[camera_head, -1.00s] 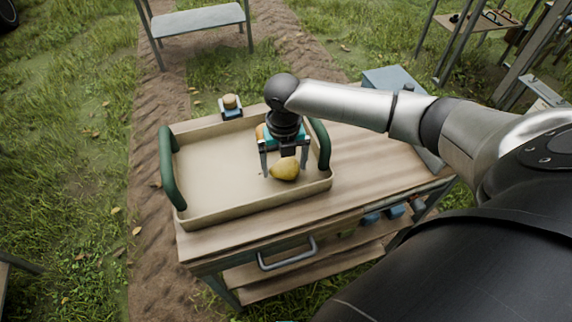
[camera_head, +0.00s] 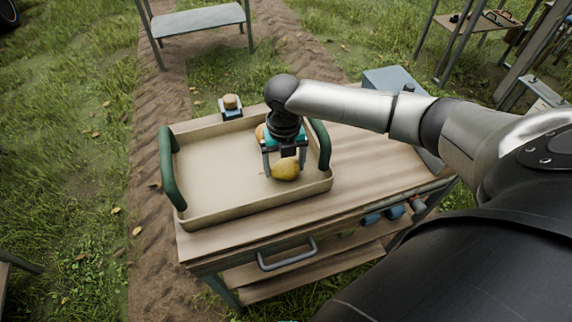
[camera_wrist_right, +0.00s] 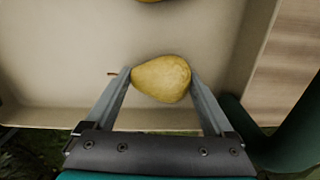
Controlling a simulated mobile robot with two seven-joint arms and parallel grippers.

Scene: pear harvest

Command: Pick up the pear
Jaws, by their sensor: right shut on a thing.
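A yellow pear (camera_head: 285,170) lies in the right part of the beige tray (camera_head: 203,216), near its front right. In the right wrist view the pear (camera_wrist_right: 161,79) lies on its side, its stem pointing left. My right gripper (camera_head: 285,168) comes down over it from above. Its two fingers are shut on the pear, one on each side, as the right wrist view (camera_wrist_right: 160,78) shows. The pear appears still at tray-floor level. A second pear (camera_head: 260,132) lies behind, mostly hidden by my gripper; its edge shows at the top of the right wrist view (camera_wrist_right: 150,1). My left gripper is not in view.
The tray has green handles at left (camera_head: 172,170) and right (camera_head: 321,146), the right one close to my gripper. It stands on a wooden cart (camera_head: 370,170). A small jar-like object (camera_head: 232,103) stands behind the tray. The tray's left half is empty.

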